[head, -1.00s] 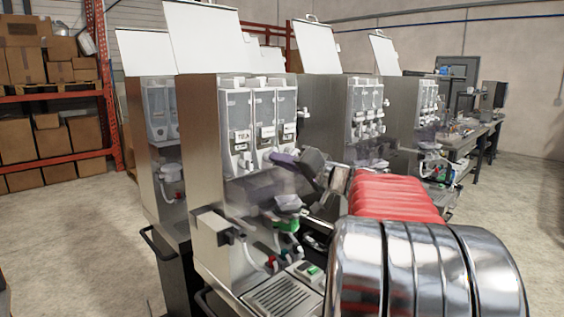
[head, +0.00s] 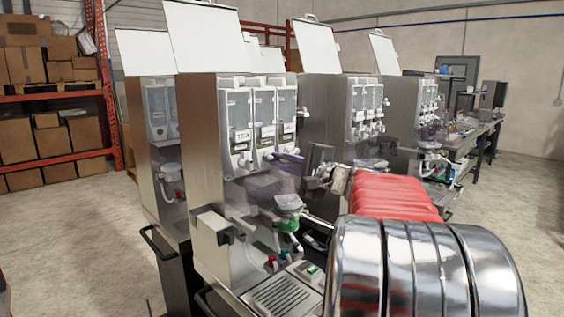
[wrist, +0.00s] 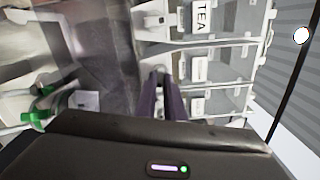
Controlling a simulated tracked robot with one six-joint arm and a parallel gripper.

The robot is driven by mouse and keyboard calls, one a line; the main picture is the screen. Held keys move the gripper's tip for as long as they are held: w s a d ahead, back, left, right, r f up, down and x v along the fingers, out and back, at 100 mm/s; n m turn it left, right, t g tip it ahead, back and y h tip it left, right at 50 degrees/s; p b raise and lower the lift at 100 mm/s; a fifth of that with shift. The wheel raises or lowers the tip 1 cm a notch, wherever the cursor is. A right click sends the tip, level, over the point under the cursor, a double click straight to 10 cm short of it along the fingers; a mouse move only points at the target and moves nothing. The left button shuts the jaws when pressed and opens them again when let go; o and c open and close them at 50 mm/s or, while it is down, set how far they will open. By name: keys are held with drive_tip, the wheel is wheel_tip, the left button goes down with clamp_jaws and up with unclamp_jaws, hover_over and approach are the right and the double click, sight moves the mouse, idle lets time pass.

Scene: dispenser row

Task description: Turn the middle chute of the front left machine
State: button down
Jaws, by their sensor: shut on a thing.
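The front left machine (head: 205,150) is a steel cabinet with a raised white lid and three clear canisters in a row. The left canister (head: 238,115) is labelled TEA. The middle canister (head: 265,115) has a small white chute (wrist: 152,56) at its lower end, which shows in the wrist view in front of my fingertips. My gripper (wrist: 160,75) has purple fingers, close together and shut on the middle chute. In the head view my gripper (head: 274,156) reaches in from the right. The fingers hide part of the chute, so its exact angle cannot be told.
Below the canisters are a clear mixing bowl (head: 288,203), a green fitting (head: 287,225) and hoses. A drip tray (head: 280,297) sits at the bottom. More machines (head: 365,115) stand close behind on the right. Open floor (head: 75,225) lies to the left.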

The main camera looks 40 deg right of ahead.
drive_tip(key=shift+f+m, duration=0.25)
drive_tip(key=shift+m, duration=1.35)
drive_tip(key=c, duration=1.8)
unclamp_jaws()
drive_tip(key=shift+c, duration=0.2)
drive_tip(key=shift+r, duration=0.1)
drive_tip(key=s, duration=1.4)
drive_tip(key=shift+d, duration=0.2)
